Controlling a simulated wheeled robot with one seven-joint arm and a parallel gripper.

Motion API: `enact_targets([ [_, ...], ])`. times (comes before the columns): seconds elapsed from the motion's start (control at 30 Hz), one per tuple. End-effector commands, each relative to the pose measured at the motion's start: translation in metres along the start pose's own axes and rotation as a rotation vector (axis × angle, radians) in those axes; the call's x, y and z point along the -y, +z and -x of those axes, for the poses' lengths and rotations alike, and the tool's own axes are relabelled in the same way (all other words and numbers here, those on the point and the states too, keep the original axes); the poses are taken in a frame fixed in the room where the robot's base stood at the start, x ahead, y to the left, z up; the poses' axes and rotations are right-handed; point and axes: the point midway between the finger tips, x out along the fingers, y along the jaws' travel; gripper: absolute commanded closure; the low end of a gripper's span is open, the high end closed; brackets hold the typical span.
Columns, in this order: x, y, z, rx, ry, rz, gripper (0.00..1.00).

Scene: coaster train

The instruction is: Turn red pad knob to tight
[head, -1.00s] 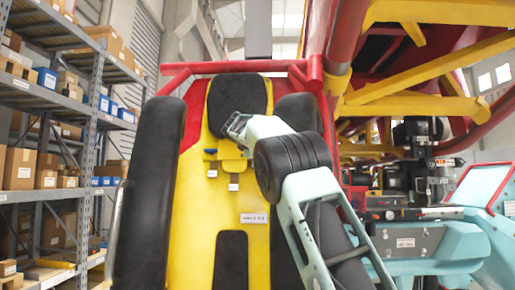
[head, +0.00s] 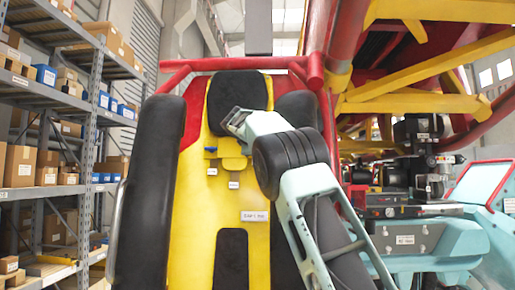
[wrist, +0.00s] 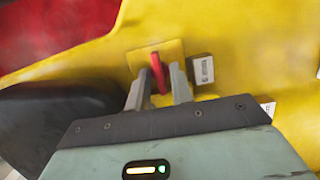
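The red pad knob (wrist: 158,72) is a thin upright red handle on a yellow square plate (wrist: 140,58) in the wrist view. My gripper (wrist: 160,82) reaches it from below in that view, with one finger on each side of the knob. The fingers are apart, with narrow gaps beside the knob; I cannot tell if either finger touches it. A small white label (wrist: 203,69) is right of the knob, its text unreadable. In the head view, my gripper (head: 232,120) is at the upper yellow seat back, and the knob is not visible there.
The yellow seat back (head: 195,215) has a black headrest (head: 238,95) and black side pads, including the left one (head: 150,190). Red tubing (head: 240,64) crosses above. Shelves with boxes (head: 20,165) stand left; machinery (head: 425,235) stands right.

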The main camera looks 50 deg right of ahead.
Motion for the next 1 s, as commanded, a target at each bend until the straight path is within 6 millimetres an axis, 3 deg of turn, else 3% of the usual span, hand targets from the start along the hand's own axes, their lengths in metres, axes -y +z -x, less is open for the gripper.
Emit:
enact_targets([
  [0.47,0.0029,-0.0002,-0.0007,-0.001,0.021,0.085,0.70],
  [1.0,0.0064,0.0036,-0.0010,0.000,0.229,0.934,0.70],
])
